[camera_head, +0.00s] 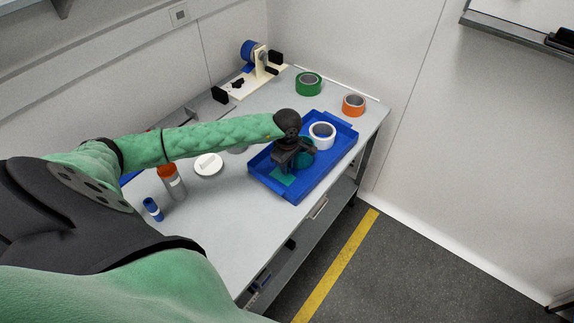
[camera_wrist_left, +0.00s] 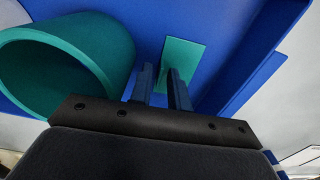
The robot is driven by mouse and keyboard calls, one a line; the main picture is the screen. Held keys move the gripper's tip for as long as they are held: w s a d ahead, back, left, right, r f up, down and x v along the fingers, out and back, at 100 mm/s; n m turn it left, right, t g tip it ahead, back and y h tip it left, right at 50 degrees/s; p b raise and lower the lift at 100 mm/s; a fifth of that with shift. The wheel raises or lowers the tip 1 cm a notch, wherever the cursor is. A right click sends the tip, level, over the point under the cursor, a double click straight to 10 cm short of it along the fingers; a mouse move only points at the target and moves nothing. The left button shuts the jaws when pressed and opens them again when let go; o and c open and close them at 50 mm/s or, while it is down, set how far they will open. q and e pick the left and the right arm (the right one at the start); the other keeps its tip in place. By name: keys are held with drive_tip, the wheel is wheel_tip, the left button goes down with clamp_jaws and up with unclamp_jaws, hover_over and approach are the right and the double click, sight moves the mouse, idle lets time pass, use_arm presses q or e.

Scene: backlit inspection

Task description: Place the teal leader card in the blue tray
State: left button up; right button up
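The teal leader card (camera_head: 283,176) lies in the blue tray (camera_head: 294,197), near its front left side. In the left wrist view the card (camera_wrist_left: 184,56) shows beyond and between my fingertips, against the blue tray floor (camera_wrist_left: 150,27). My left gripper (camera_head: 282,168) is over the tray, right by the card. Its two fingers (camera_wrist_left: 161,78) stand apart with a gap between them, and it looks open. Part of the card is hidden behind the fingers. I cannot tell whether a fingertip touches it. My right gripper is not in view.
A teal roll (camera_wrist_left: 105,50) stands in the tray close beside the left gripper; a white roll (camera_head: 322,130) is behind it. Green (camera_head: 308,84) and orange (camera_head: 353,105) rolls, a white disc (camera_head: 208,165), and an orange-capped bottle (camera_head: 172,183) are on the table. The table's front is clear.

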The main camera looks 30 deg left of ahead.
use_arm(q)
drive_tip(key=shift+o, duration=0.2)
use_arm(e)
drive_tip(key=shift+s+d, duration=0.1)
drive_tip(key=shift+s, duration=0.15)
use_arm(q)
drive_tip(key=shift+r, duration=0.15)
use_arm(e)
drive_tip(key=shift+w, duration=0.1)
